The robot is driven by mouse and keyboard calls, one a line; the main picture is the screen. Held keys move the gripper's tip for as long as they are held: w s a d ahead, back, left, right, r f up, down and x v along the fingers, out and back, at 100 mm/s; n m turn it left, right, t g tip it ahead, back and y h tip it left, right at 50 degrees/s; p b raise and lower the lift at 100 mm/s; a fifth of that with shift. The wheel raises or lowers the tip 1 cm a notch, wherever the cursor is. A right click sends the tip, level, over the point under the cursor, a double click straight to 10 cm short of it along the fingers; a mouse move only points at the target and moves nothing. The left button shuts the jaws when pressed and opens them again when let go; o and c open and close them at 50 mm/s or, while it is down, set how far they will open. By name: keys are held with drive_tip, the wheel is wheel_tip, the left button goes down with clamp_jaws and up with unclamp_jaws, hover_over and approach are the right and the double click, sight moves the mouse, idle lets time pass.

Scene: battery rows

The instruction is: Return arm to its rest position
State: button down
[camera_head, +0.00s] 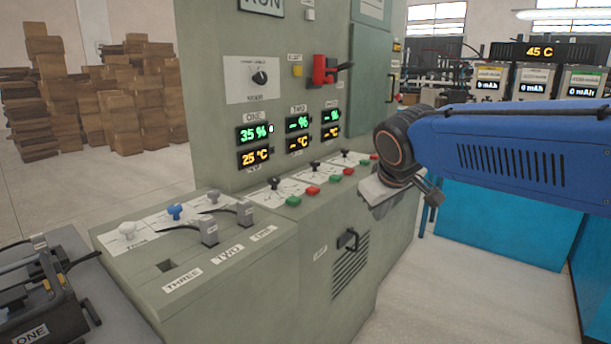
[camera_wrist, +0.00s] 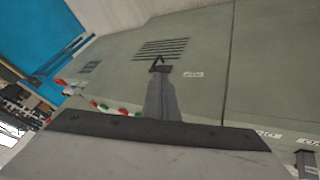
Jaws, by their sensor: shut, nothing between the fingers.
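My blue arm (camera_head: 510,150) reaches in from the right edge in the head view, in front of the right part of the grey-green control cabinet (camera_head: 285,270). My gripper (camera_head: 436,190) is at the arm's left end, beside the row of red and green buttons. Its fingers are partly hidden by the wrist. In the wrist view my gripper (camera_wrist: 160,90) is shut and empty, its fingers together in front of the cabinet's black handle (camera_wrist: 161,64). I cannot tell the exact gap to the cabinet.
The cabinet's ledge carries several knobs and plugs (camera_head: 209,232). A red lever (camera_head: 321,70) stands out above. A battery labelled ONE (camera_head: 35,325) is at lower left. A blue bench (camera_head: 500,228) stands at right. Cardboard boxes (camera_head: 120,100) are far left. The floor between cabinet and bench is clear.

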drive_tip(key=s+d+f+m, duration=0.2)
drive_tip(key=s+d+f, duration=0.2)
drive_tip(key=s, duration=0.4)
drive_tip(key=s+d+f+m+g, duration=0.1)
drive_tip(key=s+d+f, duration=0.3)
drive_tip(key=s+f, duration=0.2)
drive_tip(key=s+d+f+m+g, duration=0.1)
drive_tip(key=s+d+f, duration=0.3)
drive_tip(key=s, duration=0.7)
wheel_tip(320, 180, down, 2)
drive_tip(key=shift+m+y, duration=0.3)
drive_tip(key=shift+m, duration=0.5)
